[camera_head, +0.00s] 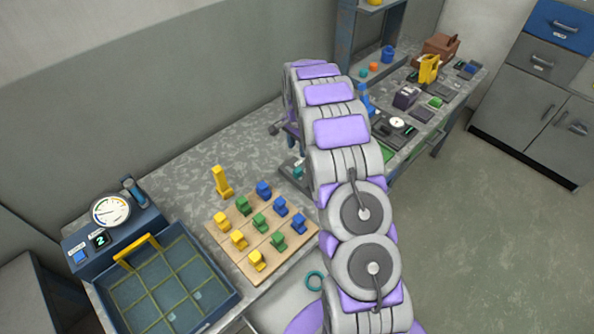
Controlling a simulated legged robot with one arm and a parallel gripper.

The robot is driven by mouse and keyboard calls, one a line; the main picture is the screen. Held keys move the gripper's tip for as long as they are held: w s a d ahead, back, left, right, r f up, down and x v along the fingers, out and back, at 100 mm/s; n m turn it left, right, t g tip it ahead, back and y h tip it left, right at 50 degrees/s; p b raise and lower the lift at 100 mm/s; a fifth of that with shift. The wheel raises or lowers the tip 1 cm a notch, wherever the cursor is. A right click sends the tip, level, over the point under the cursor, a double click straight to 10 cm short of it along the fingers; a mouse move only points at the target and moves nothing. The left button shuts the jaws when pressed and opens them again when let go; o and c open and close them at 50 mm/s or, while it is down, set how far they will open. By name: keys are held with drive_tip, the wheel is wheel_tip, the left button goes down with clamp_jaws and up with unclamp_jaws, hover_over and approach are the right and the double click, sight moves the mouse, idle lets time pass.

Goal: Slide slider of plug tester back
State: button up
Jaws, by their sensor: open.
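My arm rises through the middle of the view and bends down at its far end. My gripper (291,143) shows only in part, at the left edge of the arm, pointing down over the bench; its fingertips are small and mostly hidden. Just below it is a low grey device (290,167) with a teal part (298,172), largely covered by my arm. It may be the plug tester, but no slider can be made out clearly. I cannot tell whether my gripper touches it.
A wooden board (243,262) with yellow, green and blue pieces lies on the bench, left of my arm. A blue gauge unit (112,232) and a blue divided tray (222,308) are at left. Several devices crowd the far bench at right.

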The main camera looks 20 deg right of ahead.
sight(298, 170)
wheel_tip(298, 170, down, 13)
drive_tip(key=shift+f+b, duration=0.15)
drive_tip(key=shift+b, duration=0.4)
drive_tip(key=shift+c, duration=0.4)
clamp_jaws()
